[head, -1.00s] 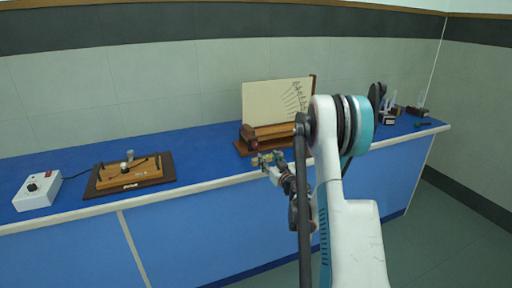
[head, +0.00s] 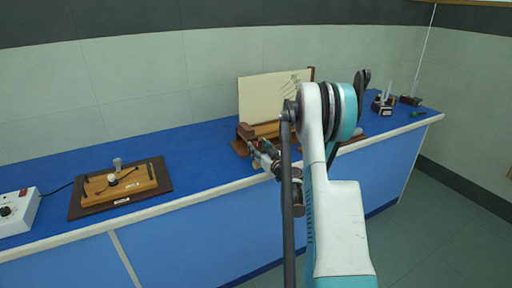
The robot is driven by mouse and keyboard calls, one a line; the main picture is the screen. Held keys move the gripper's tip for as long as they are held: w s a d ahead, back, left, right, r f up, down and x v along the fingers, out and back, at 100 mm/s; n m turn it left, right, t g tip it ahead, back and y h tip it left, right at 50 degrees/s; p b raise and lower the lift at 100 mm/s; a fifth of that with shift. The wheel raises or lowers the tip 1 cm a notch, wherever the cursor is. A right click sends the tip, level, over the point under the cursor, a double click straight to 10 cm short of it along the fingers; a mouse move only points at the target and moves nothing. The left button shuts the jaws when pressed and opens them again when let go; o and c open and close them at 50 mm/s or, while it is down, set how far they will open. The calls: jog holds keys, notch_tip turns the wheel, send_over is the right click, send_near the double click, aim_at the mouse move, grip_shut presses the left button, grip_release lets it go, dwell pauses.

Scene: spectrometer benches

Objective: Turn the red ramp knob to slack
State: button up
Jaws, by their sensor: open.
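A wooden instrument (head: 262,131) with an upright cream chart board (head: 265,97) stands on the blue bench at the middle. My gripper (head: 256,155) is at its front, near the bench edge, with its fingers apart and nothing seen between them. My arm covers the instrument's right part. I cannot clearly make out a red ramp knob; a small reddish spot shows by the gripper, too small to tell what it is. Whether the gripper touches the instrument is unclear.
A wooden board device (head: 133,188) lies on the bench at left, beside a white box (head: 17,214) with a black knob and a red switch. Small items (head: 382,106) stand at the far right end. Bare blue bench (head: 190,165) lies between.

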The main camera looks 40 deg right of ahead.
jog(key=c, duration=1)
jog(key=shift+c, duration=0.2)
jog(key=shift+n, duration=0.3)
jog(key=n+b, duration=0.1)
jog(key=n, duration=0.3)
jog(key=shift+a, duration=0.1)
jog(key=shift+n, duration=2.2)
